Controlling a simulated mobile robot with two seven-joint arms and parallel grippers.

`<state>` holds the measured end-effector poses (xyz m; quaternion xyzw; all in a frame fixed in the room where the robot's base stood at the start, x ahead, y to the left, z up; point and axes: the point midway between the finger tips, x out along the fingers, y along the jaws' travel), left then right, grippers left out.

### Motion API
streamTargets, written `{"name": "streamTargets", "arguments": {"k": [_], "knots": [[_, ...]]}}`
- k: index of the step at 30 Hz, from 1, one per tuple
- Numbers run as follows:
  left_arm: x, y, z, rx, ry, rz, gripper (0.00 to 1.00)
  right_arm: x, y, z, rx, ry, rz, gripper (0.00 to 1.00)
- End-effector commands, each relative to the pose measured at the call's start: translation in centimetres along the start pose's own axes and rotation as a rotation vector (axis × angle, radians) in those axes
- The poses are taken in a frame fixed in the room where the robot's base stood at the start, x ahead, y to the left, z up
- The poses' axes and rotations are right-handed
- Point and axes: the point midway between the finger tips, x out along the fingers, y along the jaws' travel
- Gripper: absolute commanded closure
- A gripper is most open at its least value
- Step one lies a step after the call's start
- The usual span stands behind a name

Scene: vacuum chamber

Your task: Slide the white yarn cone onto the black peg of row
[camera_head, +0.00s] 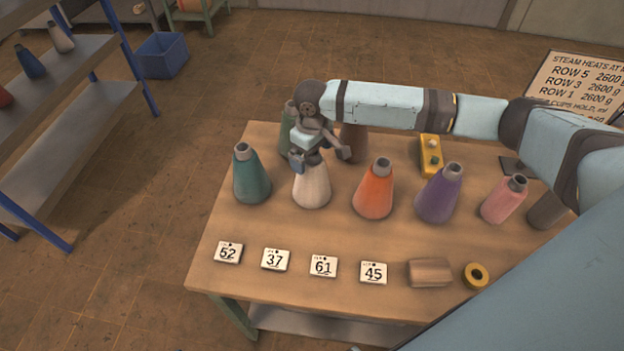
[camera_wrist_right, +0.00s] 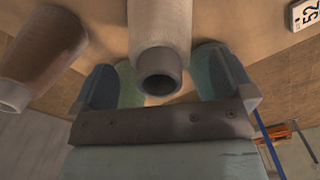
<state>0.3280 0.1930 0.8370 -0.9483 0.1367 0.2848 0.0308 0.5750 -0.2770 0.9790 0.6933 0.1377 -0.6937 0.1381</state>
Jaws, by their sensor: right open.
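The white yarn cone (camera_head: 312,188) stands upright on the wooden table, between the dark green cone and the orange cone. My right gripper (camera_head: 322,160) is open at the top of this cone. In the right wrist view the white cone (camera_wrist_right: 160,25) shows between the two spread fingers, its dark tip toward the palm; I cannot tell whether a finger touches it. No black peg shows in either view. My left gripper is not in view.
A dark green cone (camera_head: 251,177), orange cone (camera_head: 374,192), purple cone (camera_head: 438,195) and pink cone (camera_head: 502,201) stand nearby. A brown cone (camera_head: 353,143) is close behind the gripper. Number cards (camera_head: 275,259), a brown block (camera_head: 430,272) and a yellow roll (camera_head: 476,275) line the front.

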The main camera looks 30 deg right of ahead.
Motion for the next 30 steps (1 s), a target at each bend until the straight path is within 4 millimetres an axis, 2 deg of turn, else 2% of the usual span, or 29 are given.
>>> {"name": "streamTargets", "arguments": {"k": [4,11,12,23,30], "knots": [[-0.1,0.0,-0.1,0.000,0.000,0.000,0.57,1.5,0.1,0.0,0.000,0.000,0.000,0.00],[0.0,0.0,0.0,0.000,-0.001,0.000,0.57,1.7,0.0,0.0,0.000,0.001,0.000,0.00],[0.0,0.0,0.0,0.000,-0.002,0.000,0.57,1.7,0.0,0.0,0.000,0.001,0.000,0.02],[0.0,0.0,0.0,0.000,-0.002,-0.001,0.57,1.7,0.0,0.0,0.000,0.001,0.000,0.84],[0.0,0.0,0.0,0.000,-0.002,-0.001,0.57,1.6,0.1,0.0,0.000,0.002,0.000,0.85]]}}
